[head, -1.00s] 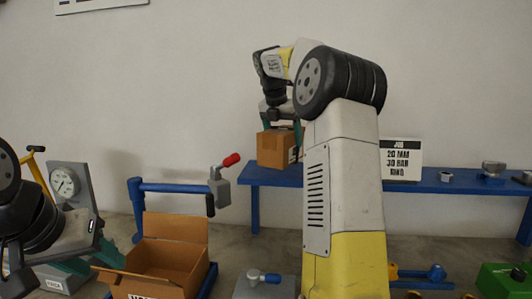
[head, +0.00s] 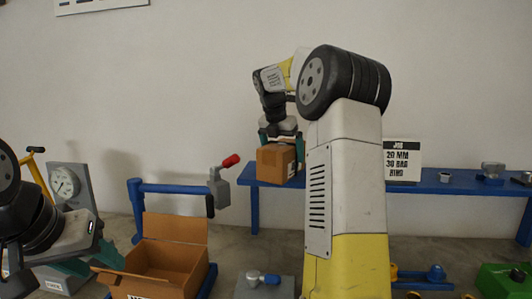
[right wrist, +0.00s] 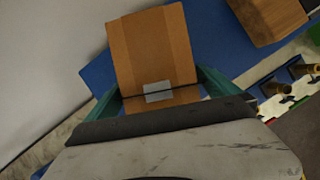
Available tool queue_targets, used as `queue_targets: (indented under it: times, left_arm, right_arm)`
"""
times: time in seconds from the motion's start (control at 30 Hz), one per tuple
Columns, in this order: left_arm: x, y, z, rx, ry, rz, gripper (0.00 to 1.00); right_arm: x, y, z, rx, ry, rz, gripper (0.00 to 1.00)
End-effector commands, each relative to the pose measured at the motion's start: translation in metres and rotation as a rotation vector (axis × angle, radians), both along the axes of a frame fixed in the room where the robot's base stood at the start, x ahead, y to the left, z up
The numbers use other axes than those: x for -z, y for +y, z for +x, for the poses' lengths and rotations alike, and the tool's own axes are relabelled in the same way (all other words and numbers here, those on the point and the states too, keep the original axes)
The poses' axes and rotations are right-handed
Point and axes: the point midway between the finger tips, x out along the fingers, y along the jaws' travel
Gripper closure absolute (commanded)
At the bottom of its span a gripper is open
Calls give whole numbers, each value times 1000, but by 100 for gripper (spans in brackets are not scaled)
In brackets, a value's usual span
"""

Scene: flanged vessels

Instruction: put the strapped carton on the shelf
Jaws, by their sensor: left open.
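The strapped carton (head: 275,165) is a small brown box held upright at the left end of the blue shelf (head: 450,187), overlapping its front edge in the head view. I cannot tell whether it touches the shelf. My right gripper (head: 280,140) is above it, with teal fingers on both sides. In the right wrist view the carton (right wrist: 152,50) sits between the fingers, showing a dark strap and a pale label, with the blue shelf (right wrist: 215,50) beyond. My left gripper (head: 92,260) is open and empty at the lower left, beside the open box.
An open cardboard box (head: 165,268) stands at the front left. A blue frame with a red-handled clamp (head: 220,185) is behind it, and a gauge (head: 65,183) stands farther left. A sign (head: 402,160) and small metal parts occupy the shelf's right side. My right arm hides its middle.

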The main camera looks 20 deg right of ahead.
Motion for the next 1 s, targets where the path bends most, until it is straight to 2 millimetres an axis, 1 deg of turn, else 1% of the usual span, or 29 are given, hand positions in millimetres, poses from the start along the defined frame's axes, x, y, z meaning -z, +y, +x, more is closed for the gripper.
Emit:
queue_targets:
  times: [0.17,0.27,0.37,0.6,0.7,0.83,1.0]
  left_arm:
    - [0,0,0,0,0,0,54]
    - [0,0,0,0,0,0,54]
    - [0,0,0,0,0,0,54]
    - [0,0,0,0,0,0,54]
    - [0,0,0,0,0,0,54]
    - [0,0,0,0,0,0,54]
    - [0,0,0,0,0,0,54]
  right_arm:
    - [-2,0,0,0,0,0,0]
    - [-12,3,-2,0,-1,0,0]
    - [-28,8,-6,-1,-4,0,0]
    - [-76,23,-19,-2,-4,0,0]
    - [-92,29,-24,-2,-2,1,0]
    - [-106,33,-28,0,-1,0,0]
    - [-113,35,-31,-1,0,0,0]
